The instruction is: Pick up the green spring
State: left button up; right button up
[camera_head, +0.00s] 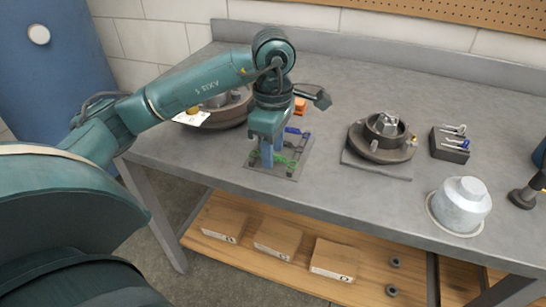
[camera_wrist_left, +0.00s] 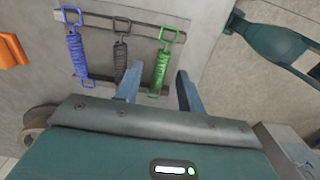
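The green spring (camera_wrist_left: 163,62) has a hook at each end. It lies on a flat grey board (camera_wrist_left: 143,23), to the right of a dark spring (camera_wrist_left: 120,55) and a blue spring (camera_wrist_left: 76,50). In the head view the green spring (camera_head: 286,161) is partly hidden by my left gripper. My left gripper (camera_head: 272,160) points down over the board, open. In the left wrist view its two fingers (camera_wrist_left: 159,88) stand apart on either side of the green spring's near end, with nothing visibly clamped. I cannot tell the exact height of the fingertips.
A round brown drum (camera_head: 226,110) stands behind my left arm, and an orange item (camera_head: 300,105) lies behind the gripper. To the right are a hub (camera_head: 382,150), a dark tool block (camera_head: 448,150) and a metal cap (camera_head: 462,203). Boxes (camera_head: 277,240) sit on the lower shelf.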

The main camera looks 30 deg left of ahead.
pick_arm(q)
jog(key=shift+c, duration=0.2)
pick_arm(e)
jog(key=shift+s, duration=0.1)
pick_arm(q)
jog(key=c, duration=0.4)
grip_shut()
pick_arm(e)
jog(key=shift+w+r, duration=0.1)
jog(key=shift+w, duration=0.1)
